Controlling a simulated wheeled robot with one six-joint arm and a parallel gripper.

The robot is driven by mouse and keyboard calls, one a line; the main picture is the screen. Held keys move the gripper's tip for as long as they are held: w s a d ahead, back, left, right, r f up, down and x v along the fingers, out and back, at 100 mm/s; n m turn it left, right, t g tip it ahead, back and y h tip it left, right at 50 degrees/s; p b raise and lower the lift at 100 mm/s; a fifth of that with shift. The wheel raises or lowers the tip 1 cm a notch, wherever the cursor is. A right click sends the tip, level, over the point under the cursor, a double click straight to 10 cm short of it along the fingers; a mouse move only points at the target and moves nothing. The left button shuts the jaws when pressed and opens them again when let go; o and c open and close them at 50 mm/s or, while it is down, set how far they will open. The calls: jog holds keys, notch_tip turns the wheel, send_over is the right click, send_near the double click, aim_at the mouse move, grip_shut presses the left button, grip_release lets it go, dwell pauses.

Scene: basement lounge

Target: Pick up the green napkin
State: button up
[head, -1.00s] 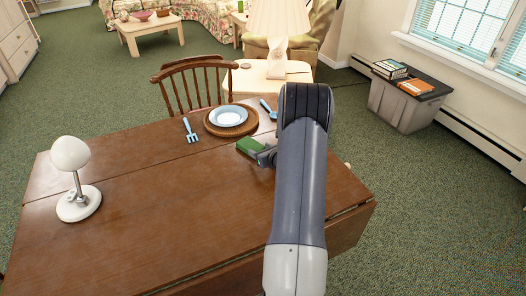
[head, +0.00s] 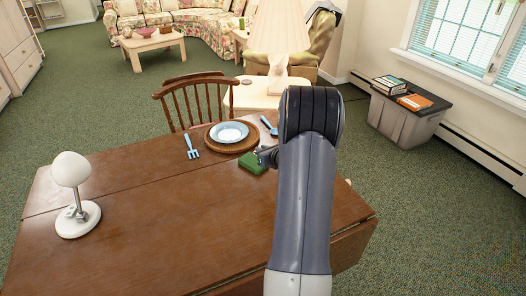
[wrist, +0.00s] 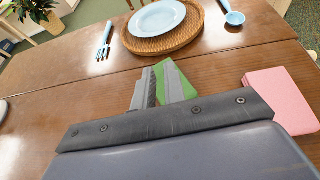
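The green napkin (head: 252,162) lies on the wooden table, just on the near side of the woven placemat. It also shows in the wrist view (wrist: 184,84), partly covered by a finger. My gripper (head: 266,152) is at the napkin's right far corner in the head view, overlapping it in the picture. In the wrist view the two fingers (wrist: 156,88) are close together with no clear gap, and the green shows beyond and to the right of them. I see no napkin between the fingertips. The height of the gripper over the table is unclear.
A blue plate (head: 229,131) sits on the placemat (head: 212,147), between a blue fork (head: 191,146) and a blue spoon (wrist: 232,14). A pink napkin (wrist: 278,98) lies right of the fingers. A white lamp (head: 72,180) stands at left.

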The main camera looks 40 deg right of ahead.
jog(key=o, duration=1.5)
